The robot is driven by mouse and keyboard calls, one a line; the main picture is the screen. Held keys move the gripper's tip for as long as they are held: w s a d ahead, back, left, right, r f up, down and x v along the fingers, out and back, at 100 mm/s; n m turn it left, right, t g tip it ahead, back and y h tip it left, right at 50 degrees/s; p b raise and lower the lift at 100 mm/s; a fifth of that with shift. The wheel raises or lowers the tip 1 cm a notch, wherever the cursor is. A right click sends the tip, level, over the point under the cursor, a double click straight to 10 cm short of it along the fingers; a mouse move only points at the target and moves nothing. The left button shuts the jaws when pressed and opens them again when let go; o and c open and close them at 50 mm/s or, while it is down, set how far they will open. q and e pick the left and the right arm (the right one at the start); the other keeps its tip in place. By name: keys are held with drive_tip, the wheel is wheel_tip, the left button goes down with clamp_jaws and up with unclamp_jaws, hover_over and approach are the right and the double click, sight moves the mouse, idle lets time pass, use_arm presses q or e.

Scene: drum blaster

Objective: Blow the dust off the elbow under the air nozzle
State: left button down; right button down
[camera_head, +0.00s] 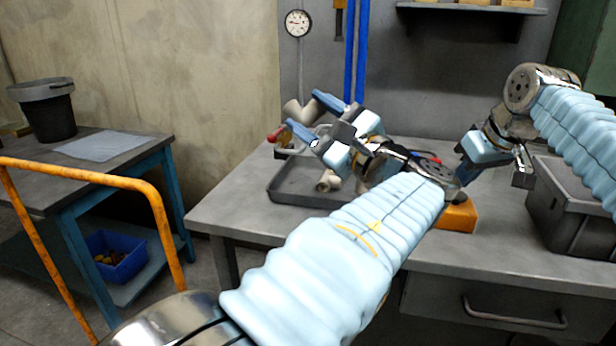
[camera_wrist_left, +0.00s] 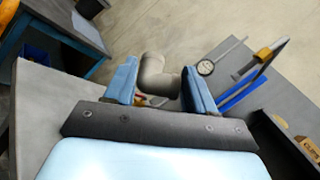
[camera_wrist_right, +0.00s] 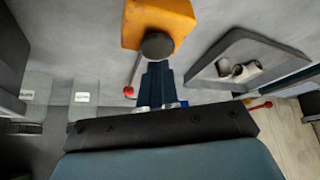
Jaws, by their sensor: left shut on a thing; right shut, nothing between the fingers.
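My left gripper (camera_head: 305,117) is shut on a grey-beige pipe elbow (camera_head: 293,112), held in the air above the back left of the workbench. In the left wrist view the elbow (camera_wrist_left: 152,78) sits between the two blue fingers (camera_wrist_left: 160,88). I cannot make out dust on it. My right gripper (camera_head: 464,172) is shut and empty, near an orange block (camera_head: 457,217). In the right wrist view its closed fingers (camera_wrist_right: 157,85) point at the block's dark round knob (camera_wrist_right: 157,45); contact cannot be told. I cannot clearly identify the air nozzle; a red-tipped part (camera_head: 276,134) shows behind my left gripper.
A grey tray (camera_head: 285,192) on the bench holds more elbows (camera_head: 327,181), partly behind my left arm. A dark bin (camera_head: 570,215) stands at the right. A dial gauge (camera_head: 298,23) hangs on the wall. An orange rail (camera_head: 150,190) and side table (camera_head: 100,155) are at left.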

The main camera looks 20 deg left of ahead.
use_arm(q)
drive_tip(key=w+d+r+m+t+h, duration=0.1)
drive_tip(key=w+d+t, duration=0.1)
drive_tip(key=w, duration=1.2)
drive_tip(key=shift+w+d+r+t+h, duration=0.15)
drive_tip(key=shift+w+d+t+h, duration=0.05)
drive_tip(key=shift+d+t+h, duration=0.1)
use_arm(e)
drive_tip(key=shift+f, duration=1)
idle(1.8)
drive_tip(key=shift+r, duration=0.1)
idle(1.7)
drive_tip(key=shift+r, duration=3.45)
